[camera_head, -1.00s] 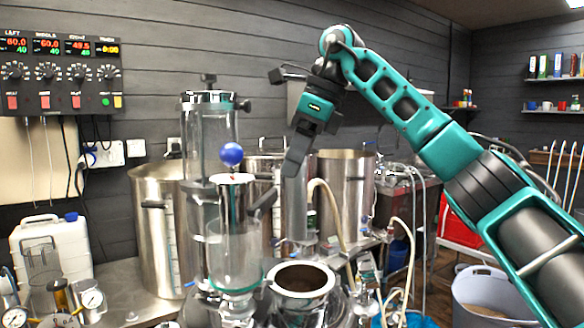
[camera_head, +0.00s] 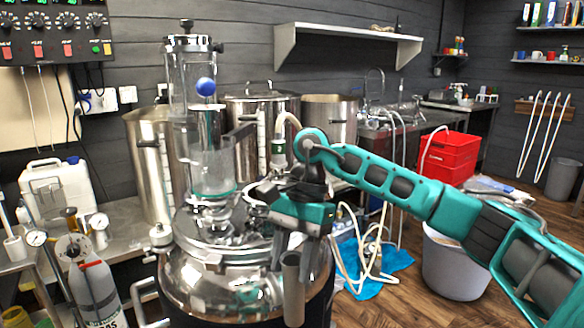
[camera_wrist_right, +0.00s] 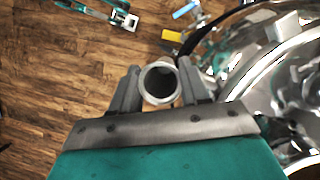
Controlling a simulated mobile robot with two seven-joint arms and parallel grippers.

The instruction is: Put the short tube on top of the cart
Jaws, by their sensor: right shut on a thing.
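The short tube (camera_head: 291,300) is a plain grey metal pipe held upright in my right gripper (camera_head: 291,262), in front of the shiny round kettle. In the right wrist view I look into its round open end (camera_wrist_right: 160,101), between the two grey fingers of my right gripper (camera_wrist_right: 158,80). The fingers are shut on it from both sides. The wood floor shows around it in that view. The lower end of the tube runs toward the bottom edge of the head view. I cannot make out the cart. My left gripper is not in view.
The steel kettle (camera_head: 215,285) with a glass column (camera_head: 190,85) stands close left of the tube. A gas cylinder (camera_head: 97,295) is at the lower left. A grey bin (camera_head: 455,270) and red crates (camera_head: 449,158) stand right, beyond my arm. Floor is open at right.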

